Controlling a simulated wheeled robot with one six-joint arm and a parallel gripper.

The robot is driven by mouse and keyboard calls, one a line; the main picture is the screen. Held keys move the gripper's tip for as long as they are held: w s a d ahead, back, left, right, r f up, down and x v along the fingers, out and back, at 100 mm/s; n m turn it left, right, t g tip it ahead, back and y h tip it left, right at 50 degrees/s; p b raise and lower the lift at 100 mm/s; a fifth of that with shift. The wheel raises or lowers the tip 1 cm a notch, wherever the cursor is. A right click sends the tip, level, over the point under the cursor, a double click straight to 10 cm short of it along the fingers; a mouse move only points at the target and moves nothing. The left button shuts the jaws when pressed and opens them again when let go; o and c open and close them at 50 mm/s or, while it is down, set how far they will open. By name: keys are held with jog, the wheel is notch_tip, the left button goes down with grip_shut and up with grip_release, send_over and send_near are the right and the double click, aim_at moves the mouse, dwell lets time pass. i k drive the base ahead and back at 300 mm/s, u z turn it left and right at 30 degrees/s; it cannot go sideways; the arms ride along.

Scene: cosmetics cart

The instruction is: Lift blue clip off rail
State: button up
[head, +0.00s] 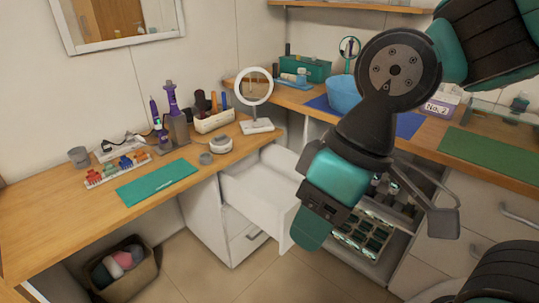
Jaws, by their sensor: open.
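A pale rail (118,172) holding a row of small red, orange, blue and white clips lies on the left wooden counter. A blue clip (125,162) shows among them near the rail's middle; at this size I cannot tell exactly how it sits. My gripper (318,222) hangs at the right, over the open drawers and far from the rail. Its jaws are open, and I see nothing held. Its fingertips are hard to make out from here.
A teal mat (156,182) lies just in front of the rail. A grey cup (79,157), a purple tool stand (173,130) and a round mirror (255,88) stand around it. A white drawer (262,190) juts out between the counter and my gripper.

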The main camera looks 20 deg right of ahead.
aim_at(126, 161)
jog(key=u, duration=0.7)
jog(key=i, duration=1.5)
jog(key=u, duration=0.55)
jog(key=i, duration=0.55)
jog(key=u, duration=0.15)
